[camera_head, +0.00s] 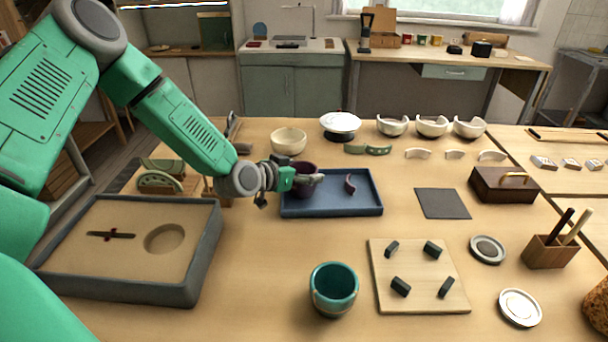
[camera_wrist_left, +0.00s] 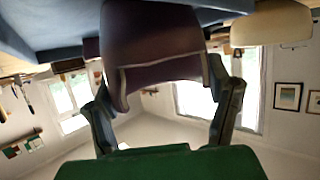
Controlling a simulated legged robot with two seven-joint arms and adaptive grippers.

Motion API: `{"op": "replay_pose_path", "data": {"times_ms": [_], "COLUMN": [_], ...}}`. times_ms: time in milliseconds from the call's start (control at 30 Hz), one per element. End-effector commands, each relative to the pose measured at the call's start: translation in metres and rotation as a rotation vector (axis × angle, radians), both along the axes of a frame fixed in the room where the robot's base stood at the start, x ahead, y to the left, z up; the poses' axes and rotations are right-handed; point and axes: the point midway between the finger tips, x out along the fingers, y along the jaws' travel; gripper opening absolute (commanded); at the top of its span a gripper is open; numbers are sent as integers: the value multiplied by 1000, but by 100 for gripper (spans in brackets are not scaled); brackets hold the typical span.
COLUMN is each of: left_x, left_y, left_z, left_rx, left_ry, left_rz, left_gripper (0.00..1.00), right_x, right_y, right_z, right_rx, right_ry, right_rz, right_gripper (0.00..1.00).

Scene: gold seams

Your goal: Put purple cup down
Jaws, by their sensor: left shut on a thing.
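The purple cup (camera_head: 304,188) is at the left part of the blue tray (camera_head: 330,211), with a small dark purple shard (camera_head: 350,184) on the tray to its right. My left gripper (camera_head: 306,180) reaches in from the left and is shut on the cup. In the left wrist view the cup (camera_wrist_left: 155,45) sits between the two fingers (camera_wrist_left: 165,100), and that picture is upside down. The cup's lower edge is partly hidden by the gripper, so I cannot tell whether it touches the tray. My right gripper is not in view.
A teal cup (camera_head: 333,290) stands in front, left of a wooden board (camera_head: 420,300) with dark blocks. A grey-rimmed sand box (camera_head: 205,245) is at left. White bowls (camera_head: 289,141) and shards line the back. A dark mat (camera_head: 442,203) lies right of the tray.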

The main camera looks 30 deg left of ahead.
Motion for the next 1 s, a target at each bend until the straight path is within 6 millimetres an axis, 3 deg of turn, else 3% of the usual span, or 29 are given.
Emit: {"op": "replay_pose_path", "data": {"times_ms": [400, 433, 467, 500, 833, 1000], "left_x": [1, 0, 0, 0, 0, -23], "left_y": [-1, 0, 0, 0, -1, 1], "left_z": [-6, -7, -6, -6, -1, 10], "left_rx": [1, 0, 0, -1, 0, 0], "left_ry": [-3, -2, -2, -2, -2, -3], "left_rz": [-3, -2, -2, -2, -1, -2], "left_gripper": [47, 79, 90, 93, 93, 93], "right_x": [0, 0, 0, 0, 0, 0], "right_y": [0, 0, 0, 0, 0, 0], "right_z": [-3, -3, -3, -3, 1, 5], "right_rx": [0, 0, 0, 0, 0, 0], "right_ry": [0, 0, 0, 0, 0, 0], "right_rz": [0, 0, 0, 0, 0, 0], "right_gripper": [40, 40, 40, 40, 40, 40]}}
